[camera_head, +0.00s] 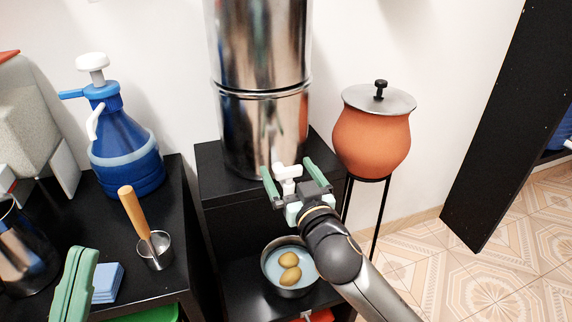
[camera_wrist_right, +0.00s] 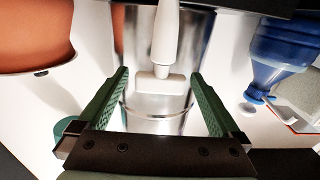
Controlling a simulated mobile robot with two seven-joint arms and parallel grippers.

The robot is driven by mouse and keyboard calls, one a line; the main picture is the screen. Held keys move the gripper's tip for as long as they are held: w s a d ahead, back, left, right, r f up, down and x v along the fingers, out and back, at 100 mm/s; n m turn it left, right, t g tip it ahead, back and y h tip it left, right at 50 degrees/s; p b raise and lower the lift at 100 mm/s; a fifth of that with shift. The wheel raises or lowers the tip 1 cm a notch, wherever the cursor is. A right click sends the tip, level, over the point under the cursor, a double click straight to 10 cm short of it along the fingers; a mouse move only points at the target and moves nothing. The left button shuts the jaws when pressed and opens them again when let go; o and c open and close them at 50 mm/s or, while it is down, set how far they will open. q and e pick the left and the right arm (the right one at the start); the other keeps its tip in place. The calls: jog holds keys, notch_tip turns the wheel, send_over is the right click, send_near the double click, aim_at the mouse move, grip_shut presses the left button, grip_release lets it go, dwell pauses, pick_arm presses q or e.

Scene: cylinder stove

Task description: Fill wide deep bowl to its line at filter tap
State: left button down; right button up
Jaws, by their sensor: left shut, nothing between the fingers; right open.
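The filter is a tall shiny metal cylinder (camera_head: 262,125) with a white tap (camera_head: 287,171) low on its front. The right wrist view shows the tap's white stem and crosspiece (camera_wrist_right: 165,55) too. My right gripper (camera_head: 296,178) is open, its green fingers on either side of the tap, with a gap on both sides (camera_wrist_right: 160,95). A metal bowl (camera_head: 268,272) stands on the lower shelf below, partly behind my right wrist. It holds bluish water and two yellow-brown round pieces. I cannot make out a fill line or a falling stream. My left gripper (camera_head: 82,258) is shut and empty at the lower left.
A blue pump bottle (camera_head: 125,150), a metal cup (camera_head: 156,254) with a wooden-handled tool and blue sponges (camera_head: 104,283) stand on the left black counter. An orange lidded pot (camera_head: 371,140) stands on a thin stand at right. The tiled floor (camera_head: 490,260) is clear.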

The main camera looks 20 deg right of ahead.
dwell(0.3)
jog(key=c, duration=1.4)
